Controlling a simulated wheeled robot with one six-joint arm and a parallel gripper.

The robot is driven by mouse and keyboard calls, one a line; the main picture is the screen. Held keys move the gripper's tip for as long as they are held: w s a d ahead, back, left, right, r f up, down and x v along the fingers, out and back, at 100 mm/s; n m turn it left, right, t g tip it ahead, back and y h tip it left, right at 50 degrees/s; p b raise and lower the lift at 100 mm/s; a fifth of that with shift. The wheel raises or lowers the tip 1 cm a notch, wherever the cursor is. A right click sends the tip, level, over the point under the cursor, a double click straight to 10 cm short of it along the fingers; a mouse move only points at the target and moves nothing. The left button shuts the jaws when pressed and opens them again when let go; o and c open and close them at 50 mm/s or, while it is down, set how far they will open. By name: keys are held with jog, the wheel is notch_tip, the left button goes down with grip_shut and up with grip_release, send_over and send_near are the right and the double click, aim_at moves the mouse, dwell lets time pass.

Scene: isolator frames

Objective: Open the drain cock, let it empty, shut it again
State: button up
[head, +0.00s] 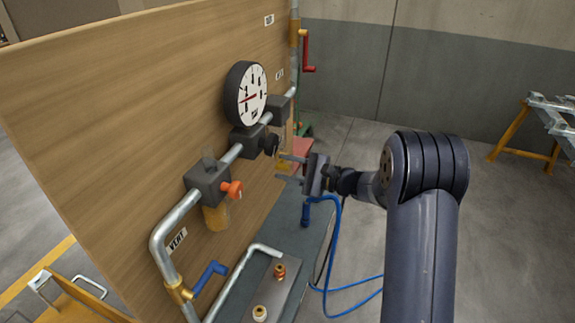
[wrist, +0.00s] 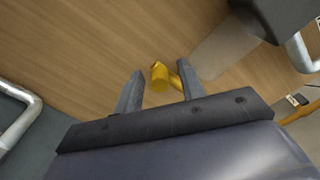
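The yellow drain cock (wrist: 159,75) shows in the wrist view below a translucent bowl (wrist: 217,48). A short yellow stub on its right reaches close to one finger. In the head view the yellow cock (head: 282,164) is partly hidden behind my fingers. My gripper (head: 281,168) is open, its fingers pointing left towards the panel. In the wrist view the cock appears in the gap between the fingertips (wrist: 160,68). I cannot tell whether a finger touches it, or whether the cock is open or shut.
A round gauge (head: 246,95) and a black knob (head: 271,145) stand out from the wooden panel (head: 110,110). An orange knob (head: 233,190), a blue-handled valve (head: 209,277) and a red-handled valve (head: 308,55) are nearby. A blue hose (head: 335,250) hangs below my arm.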

jog(key=c, duration=0.8)
jog(key=shift+f, duration=0.1)
